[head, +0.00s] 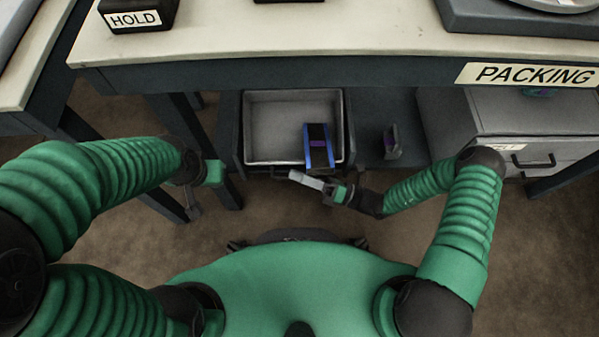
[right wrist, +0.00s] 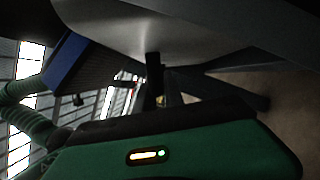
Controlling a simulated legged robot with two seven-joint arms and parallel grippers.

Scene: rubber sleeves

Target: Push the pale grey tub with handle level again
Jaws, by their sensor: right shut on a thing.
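The pale grey tub (head: 342,126) shows from above below the front edge of the bench, its inside open to view. A dark handle (head: 264,172) shows low at its front, partly hidden. My right gripper (head: 300,178) is at the tub's front right and is shut on the handle; the grip itself is hard to see. In the right wrist view a pale surface (right wrist: 150,25), seemingly the tub, fills the top, with a dark upright bar (right wrist: 153,80) below it. My left gripper (head: 203,185) hangs left of the tub, apart from it; its jaws are unclear.
A blue and black object (head: 319,148) overlaps the tub's front right corner. A small dark holder (head: 391,140) stands on the dark shelf to the right. A grey drawer unit (head: 510,125) stands farther right. The bench (head: 290,45) overhangs; a bench leg (head: 215,165) is near my left gripper.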

